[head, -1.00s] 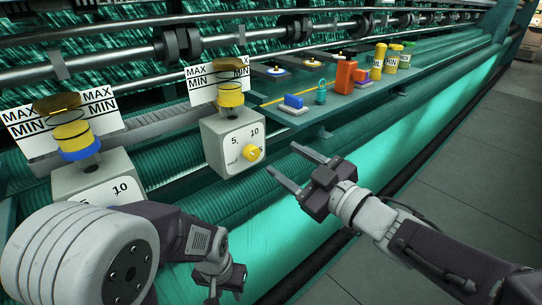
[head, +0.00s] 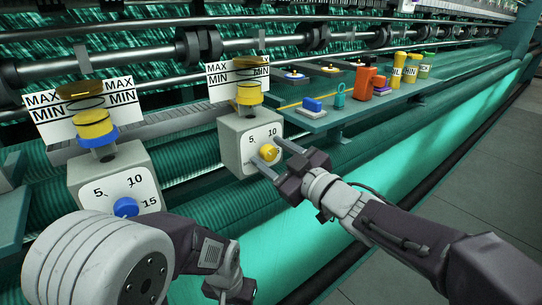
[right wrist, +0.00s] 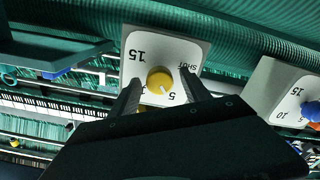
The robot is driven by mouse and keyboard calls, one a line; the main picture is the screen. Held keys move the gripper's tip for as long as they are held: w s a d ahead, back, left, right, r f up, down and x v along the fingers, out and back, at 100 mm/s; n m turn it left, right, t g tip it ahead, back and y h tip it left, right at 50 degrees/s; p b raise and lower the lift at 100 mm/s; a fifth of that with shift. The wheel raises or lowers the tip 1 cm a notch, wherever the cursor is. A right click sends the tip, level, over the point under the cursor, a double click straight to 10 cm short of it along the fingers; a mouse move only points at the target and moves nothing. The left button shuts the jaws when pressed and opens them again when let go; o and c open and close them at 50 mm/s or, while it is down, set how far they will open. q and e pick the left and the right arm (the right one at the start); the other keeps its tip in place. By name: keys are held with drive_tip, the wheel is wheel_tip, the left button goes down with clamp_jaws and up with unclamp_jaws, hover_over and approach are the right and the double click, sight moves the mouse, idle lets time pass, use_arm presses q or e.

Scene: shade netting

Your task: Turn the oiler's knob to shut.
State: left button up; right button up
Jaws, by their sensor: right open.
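An oiler (head: 235,155) is a pale box with a yellow-banded cup on top and a yellow knob (head: 269,153) on its dial face. In the right wrist view the dial reads 5, 15 and SHUT around the yellow knob (right wrist: 160,81); a small mark on the knob seems to point near the 5. My right gripper (head: 266,151) is open, its fingers on either side of the yellow knob; I cannot tell whether they touch it. A second oiler (head: 88,180) with a blue knob (head: 126,207) stands to the left. My left gripper (head: 230,290) is low in the head view, fingers partly cut off.
White MAX/MIN cards (head: 50,118) stand behind the oiler cups. A green shelf (head: 330,118) right of the yellow-knob oiler holds a blue block, an orange block and several yellow bottles (head: 397,70). Rollers and dark green netting run behind; a green roll lies below.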

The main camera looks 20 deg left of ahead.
drive_tip(key=shift+a, duration=0.1)
clamp_jaws()
drive_tip(key=n+b, duration=0.1)
drive_tip(key=n, duration=0.1)
drive_tip(key=shift+f+n+b, duration=0.15)
drive_tip(key=shift+n+b, duration=0.25)
drive_tip(key=n+b, duration=0.2)
drive_tip(key=n, duration=0.2)
drive_tip(key=shift+f+n, duration=0.1)
drive_tip(key=shift+n, duration=0.2)
drive_tip(key=n+b, duration=0.2)
drive_tip(key=n, duration=0.2)
drive_tip(key=shift+b, duration=0.3)
drive_tip(key=shift+n+b, duration=0.85)
drive_tip(key=shift+n, duration=1.35)
